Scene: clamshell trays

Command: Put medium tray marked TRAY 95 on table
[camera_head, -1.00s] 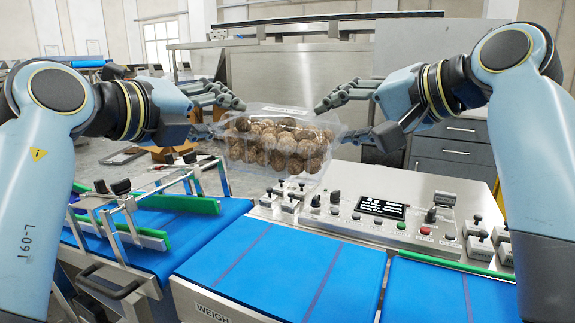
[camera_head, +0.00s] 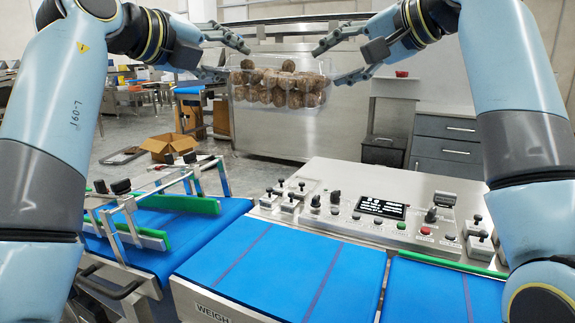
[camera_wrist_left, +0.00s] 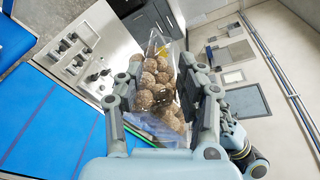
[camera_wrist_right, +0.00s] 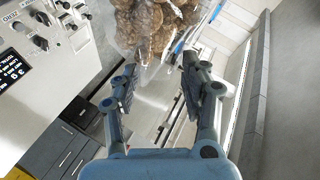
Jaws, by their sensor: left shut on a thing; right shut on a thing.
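A clear clamshell tray (camera_head: 281,88) full of round brown produce hangs in the air between my two grippers, above and beyond the control panel. It looks roughly level, and no mark on it can be read. My left gripper (camera_head: 238,60) is shut on its left end, and my right gripper (camera_head: 326,66) is shut on its right end. The tray shows between the fingers in the left wrist view (camera_wrist_left: 160,92). It also shows beyond the fingertips in the right wrist view (camera_wrist_right: 152,28).
Below are blue weighing belts (camera_head: 280,265) and a steel control panel (camera_head: 365,205) with knobs and a display. A green-edged guide frame (camera_head: 150,210) stands at left. An open cardboard box (camera_head: 168,146) is on the floor behind. A steel counter (camera_head: 300,128) and grey drawers (camera_head: 446,145) stand at the back.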

